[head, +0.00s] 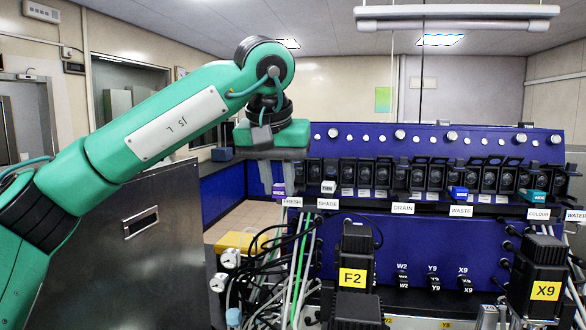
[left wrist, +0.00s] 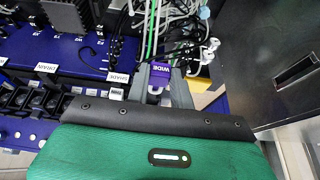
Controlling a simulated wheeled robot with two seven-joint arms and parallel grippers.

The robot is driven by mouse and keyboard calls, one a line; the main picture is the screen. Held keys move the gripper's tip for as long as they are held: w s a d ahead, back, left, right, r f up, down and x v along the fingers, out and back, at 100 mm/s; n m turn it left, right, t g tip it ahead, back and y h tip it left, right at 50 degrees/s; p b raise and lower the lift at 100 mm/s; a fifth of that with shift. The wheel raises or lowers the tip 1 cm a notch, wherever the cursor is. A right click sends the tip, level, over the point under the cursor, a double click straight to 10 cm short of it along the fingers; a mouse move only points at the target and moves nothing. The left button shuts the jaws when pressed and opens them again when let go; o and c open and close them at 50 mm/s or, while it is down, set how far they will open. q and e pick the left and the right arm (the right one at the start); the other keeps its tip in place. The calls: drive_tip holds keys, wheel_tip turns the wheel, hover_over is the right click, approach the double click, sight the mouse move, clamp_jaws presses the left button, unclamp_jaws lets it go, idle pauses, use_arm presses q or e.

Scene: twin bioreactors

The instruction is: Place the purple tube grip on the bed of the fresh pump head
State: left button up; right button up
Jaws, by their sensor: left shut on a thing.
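My left gripper (head: 279,184) points down at the left end of the blue pump rack. It is shut on the purple tube grip (head: 279,190), which sits low between the fingers just above and left of the FRESH label (head: 292,202). The left wrist view shows the purple grip (left wrist: 161,70), lettered WIDE, between the fingertips of my left gripper (left wrist: 160,82). The fresh pump head and its bed are hidden behind my gripper, so I cannot tell whether the grip touches the bed. My right gripper is not in view.
A white grip (head: 328,187) sits by the SHADE label (head: 327,204), close right of my gripper. Blue (head: 458,192) and teal (head: 535,195) grips sit farther along the row of black pump heads (head: 430,175). Tubes and cables (head: 295,265) hang below.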

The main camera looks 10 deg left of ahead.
use_arm(q)
drive_tip(key=w+p, duration=0.2)
drive_tip(key=w, duration=0.2)
drive_tip(key=w+p, duration=0.2)
drive_tip(key=w, duration=0.2)
drive_tip(key=w+p, duration=0.2)
drive_tip(key=w, duration=0.2)
drive_tip(key=shift+f+p, duration=0.3)
drive_tip(key=shift+f, duration=0.55)
drive_tip(key=shift+a, duration=0.15)
drive_tip(key=o, duration=1)
drive_tip(key=shift+f, duration=0.1)
